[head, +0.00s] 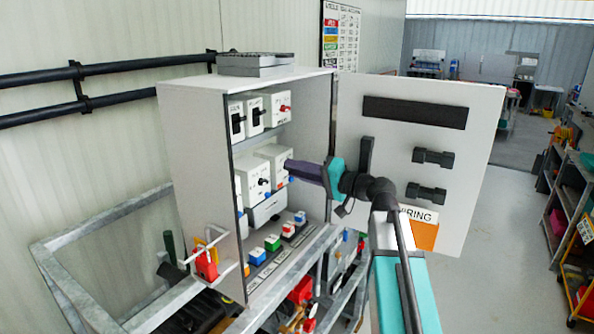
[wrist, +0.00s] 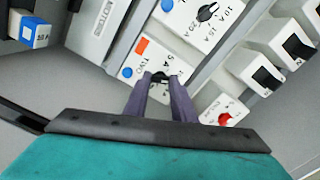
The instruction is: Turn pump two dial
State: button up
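The pump two dial is a small black knob (wrist: 160,77) on a white switch unit with a blue button, an orange label and printing that seems to read "TWO". My gripper (wrist: 161,84) has two purple fingers reaching toward this unit. Their tips stand on either side of the knob, with a gap between them. I cannot tell whether they touch it. In the head view my gripper (head: 288,166) is at the right side of the white units inside the open cabinet, and its fingers hide the dial there.
A similar dial (wrist: 207,12) is on the neighbouring unit. Black switches (wrist: 265,78) and a red knob (wrist: 225,118) lie to the right. The open cabinet door (head: 470,170) stands right of my arm. Coloured buttons (head: 272,242) line the cabinet floor.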

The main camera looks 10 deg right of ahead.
jog(key=shift+m, duration=0.4)
jog(key=m+p, duration=0.2)
jog(key=m, duration=0.7)
dwell(0.5)
jog(key=o, duration=1.1)
jog(key=shift+c, duration=0.2)
jog(key=shift+d, duration=0.1)
jog(key=b+v, duration=0.4)
jog(key=v, duration=0.9)
jog(key=shift+s+d, duration=0.2)
jog(key=shift+s, duration=0.15)
